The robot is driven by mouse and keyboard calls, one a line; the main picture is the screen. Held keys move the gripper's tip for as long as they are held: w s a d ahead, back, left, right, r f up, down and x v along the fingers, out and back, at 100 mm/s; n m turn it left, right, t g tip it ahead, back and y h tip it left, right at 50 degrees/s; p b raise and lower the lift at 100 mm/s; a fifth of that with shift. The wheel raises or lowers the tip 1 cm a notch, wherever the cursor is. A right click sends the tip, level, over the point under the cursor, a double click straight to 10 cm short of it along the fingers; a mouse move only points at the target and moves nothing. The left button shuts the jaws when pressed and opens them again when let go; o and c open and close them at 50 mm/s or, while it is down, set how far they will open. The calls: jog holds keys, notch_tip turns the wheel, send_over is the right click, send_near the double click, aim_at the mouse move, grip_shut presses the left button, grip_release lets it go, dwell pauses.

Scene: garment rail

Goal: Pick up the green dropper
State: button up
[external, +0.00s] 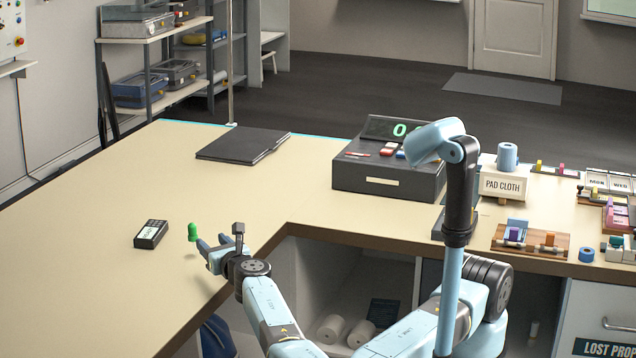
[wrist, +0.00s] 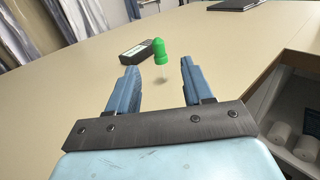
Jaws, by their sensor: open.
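The green dropper (external: 193,232) has a bright green bulb and stands upright on the tan counter, left of my gripper. In the wrist view the dropper (wrist: 160,52) shows its green top above a pale, clear lower part, just beyond the fingertips and between their lines. My gripper (external: 219,246) is open, with its two blue fingers apart and nothing between them. In the wrist view my gripper (wrist: 157,70) points at the dropper with a gap still between the tips and it. The dropper's lower part is faint and hard to make out.
A small black box with a light label (external: 151,234) lies left of the dropper, close behind it in the wrist view (wrist: 137,51). A dark folder (external: 243,145) lies farther back. The counter's inner edge (external: 262,252) is right of my gripper. The counter between is clear.

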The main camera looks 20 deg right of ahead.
aim_at(193, 226)
jog(key=w, duration=0.7)
jog(key=shift+a, duration=0.4)
jog(key=shift+w+a, duration=0.2)
jog(key=shift+w, duration=0.75)
jog(key=shift+w+a, duration=0.15)
jog(key=shift+w, duration=0.8)
jog(key=shift+w+a, duration=0.2)
jog(key=shift+w, duration=0.75)
grip_shut()
jog(key=shift+r, duration=0.1)
